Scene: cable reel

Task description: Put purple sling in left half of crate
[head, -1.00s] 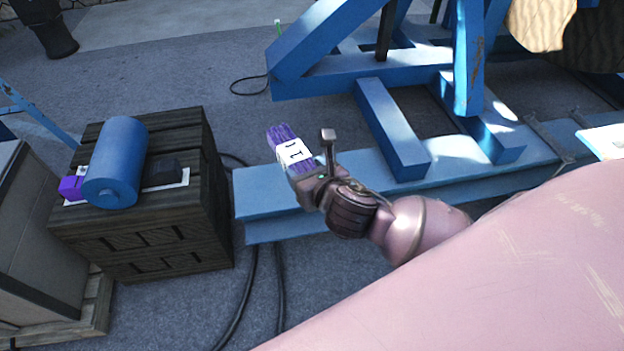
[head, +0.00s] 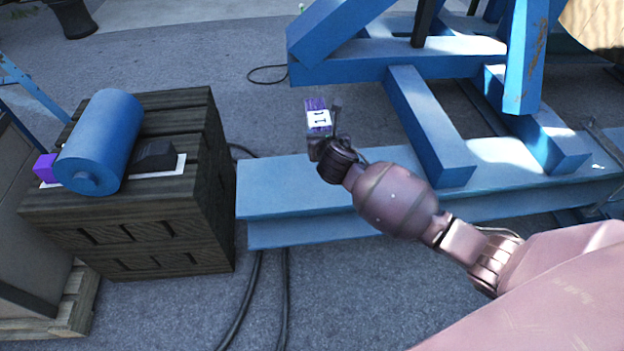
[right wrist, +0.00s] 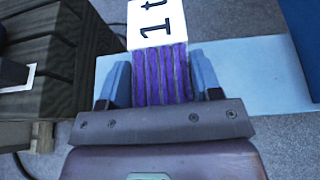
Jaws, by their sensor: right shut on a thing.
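The purple sling (head: 316,104) is a folded purple bundle with a white label band. My right gripper (head: 318,137) is shut on it and holds it up in front of the blue beam. In the right wrist view the sling (right wrist: 163,75) shows its purple folds between the two blue fingers of my right gripper (right wrist: 161,85), with the white label reading "1 t" beyond. No open crate shows clearly; a dark wooden crate-like box (head: 130,235) stands at the left with things on its top. My left gripper is not in view.
On the wooden box lie a blue cylinder (head: 100,140), a black block (head: 154,154) and a small purple block (head: 45,168) by a white sheet. A blue steel beam (head: 290,205) and frame (head: 430,130) stand at the right. Black cables (head: 253,295) run over the floor.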

